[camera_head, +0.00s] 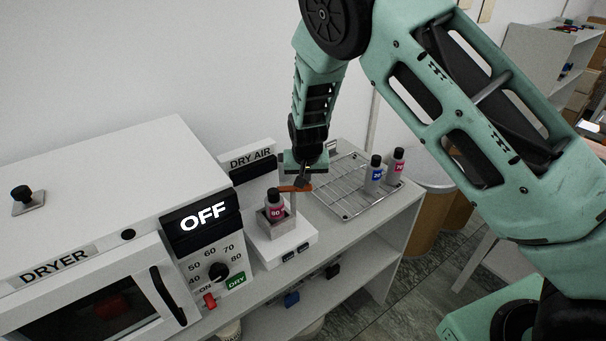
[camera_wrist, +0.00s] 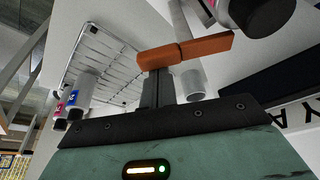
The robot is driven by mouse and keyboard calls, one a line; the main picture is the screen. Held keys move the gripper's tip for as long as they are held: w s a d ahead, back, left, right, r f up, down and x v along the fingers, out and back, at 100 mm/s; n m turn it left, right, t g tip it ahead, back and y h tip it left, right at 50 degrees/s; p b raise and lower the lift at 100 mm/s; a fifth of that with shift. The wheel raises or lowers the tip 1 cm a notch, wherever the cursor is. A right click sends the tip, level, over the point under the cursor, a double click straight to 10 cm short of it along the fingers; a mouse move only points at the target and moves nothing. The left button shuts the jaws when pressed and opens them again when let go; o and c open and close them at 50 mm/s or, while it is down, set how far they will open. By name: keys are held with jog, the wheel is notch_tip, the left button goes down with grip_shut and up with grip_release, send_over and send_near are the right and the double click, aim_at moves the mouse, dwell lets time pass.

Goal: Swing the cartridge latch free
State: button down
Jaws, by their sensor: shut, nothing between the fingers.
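The cartridge latch (camera_head: 294,188) is an orange-brown bar on top of a post on the white DRY AIR unit (camera_head: 262,243). It reaches over or beside the grey cartridge (camera_head: 275,212) with a red 90 label, which stands upright in a holder. In the wrist view the latch (camera_wrist: 188,52) crosses just ahead of my fingertips. My gripper (camera_head: 305,182) is shut and empty, pointing down at the latch's right end. In the wrist view my gripper (camera_wrist: 156,82) overlaps the latch's left part. I cannot tell whether they touch.
A wire rack (camera_head: 340,190) to the right holds a blue-labelled bottle (camera_head: 374,178) and a red-labelled bottle (camera_head: 395,165). The white dryer (camera_head: 130,195), its display reading OFF, stands at left. The DRY AIR panel (camera_head: 252,160) rises behind the unit.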

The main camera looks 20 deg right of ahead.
jog(key=m, duration=0.1)
jog(key=s+m+h+p, duration=0.1)
jog(key=m, duration=0.2)
jog(key=shift+s+a+m+g+p, duration=0.1)
jog(key=shift+s+m+g+p, duration=0.2)
jog(key=shift+s, duration=0.05)
jog(key=m, duration=0.1)
jog(key=s+m, duration=0.1)
jog(key=m, duration=0.1)
jog(key=m+g+h, duration=0.1)
jog(key=shift+s+a, duration=0.15)
jog(key=shift+a, duration=0.1)
jog(key=shift+s+a, duration=0.1)
jog(key=shift+s, duration=0.05)
jog(key=shift+s+a, duration=0.2)
jog(key=shift+a, duration=0.05)
jog(key=shift+d, duration=0.1)
notch_tip(320, 180, up, 10)
jog(key=f+b, duration=0.1)
jog(key=b, duration=0.4)
send_over(308, 190)
jog(key=shift+s+a+r, duration=0.2)
jog(key=shift+s+r, duration=0.05)
jog(key=shift+s, duration=0.2)
